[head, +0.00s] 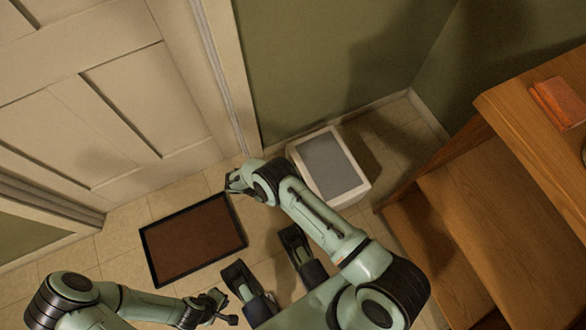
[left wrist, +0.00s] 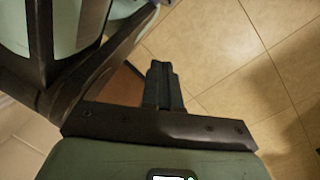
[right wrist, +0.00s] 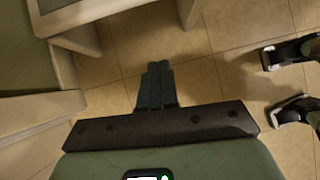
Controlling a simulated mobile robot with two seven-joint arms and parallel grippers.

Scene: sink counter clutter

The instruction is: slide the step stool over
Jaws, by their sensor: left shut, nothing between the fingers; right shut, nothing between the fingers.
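The step stool (head: 332,168) is white with a grey top. It stands on the floor near the green wall, right of the door frame. Part of it shows at the top left of the right wrist view (right wrist: 85,12). My right gripper (head: 233,183) is shut and empty, left of the stool and low by the door frame. My right forearm overlaps the stool's near left corner in the head view; I cannot tell if they touch. My left gripper (head: 217,303) is shut and empty, well away from the stool, near the front of the mat.
A brown doormat (head: 195,240) with a dark border lies before the white door (head: 120,90). A wooden stepped unit (head: 470,205) stands on the right with an orange-red object (head: 558,102) on it. Bare tile shows between the stool and the mat.

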